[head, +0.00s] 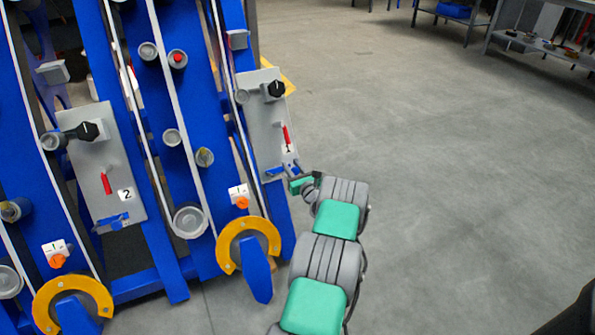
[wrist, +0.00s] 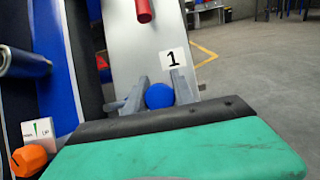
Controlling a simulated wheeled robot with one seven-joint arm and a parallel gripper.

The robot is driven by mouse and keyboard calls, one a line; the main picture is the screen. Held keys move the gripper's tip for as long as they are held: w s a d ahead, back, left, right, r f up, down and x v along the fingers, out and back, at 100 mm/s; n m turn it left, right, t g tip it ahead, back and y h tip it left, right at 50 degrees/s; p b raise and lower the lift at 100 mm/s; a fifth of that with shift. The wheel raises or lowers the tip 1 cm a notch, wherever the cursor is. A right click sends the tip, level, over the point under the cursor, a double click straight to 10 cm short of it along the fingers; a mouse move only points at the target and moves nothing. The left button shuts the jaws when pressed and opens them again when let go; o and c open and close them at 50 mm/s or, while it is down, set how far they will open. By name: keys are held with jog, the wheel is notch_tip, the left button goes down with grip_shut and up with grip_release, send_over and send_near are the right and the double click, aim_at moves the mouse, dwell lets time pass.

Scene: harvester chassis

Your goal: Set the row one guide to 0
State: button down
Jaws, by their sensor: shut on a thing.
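The row one panel (head: 262,118) is a grey plate with a "1" label, and it also shows in the wrist view (wrist: 140,52). A blue round knob (wrist: 159,96) is at the panel's lower end. My gripper (wrist: 160,92) has a finger on each side of this knob and is shut on it. In the head view my gripper (head: 291,170) is at the panel's lower end and hides most of the knob. A red handle (head: 286,134) and a black knob (head: 276,89) are higher on the panel. No readable guide scale shows there.
An orange knob with a white scale card (head: 241,198) is to the left of my gripper. A yellow curved guard (head: 232,236) stands below it. A similar panel marked "2" (head: 97,165) is farther left. The floor to the right is clear; shelves (head: 545,45) stand far back.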

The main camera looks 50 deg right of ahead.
aim_at(297, 172)
jog(key=c, duration=1.3)
grip_release()
jog(key=shift+s+d, duration=0.2)
jog(key=shift+d, duration=0.2)
jog(key=shift+o, duration=1.1)
jog(key=shift+w+a, duration=0.1)
jog(key=shift+a, duration=0.05)
jog(key=p+v, duration=0.2)
jog(key=v, duration=0.6)
jog(key=shift+w, duration=0.1)
jog(key=shift+a, duration=0.1)
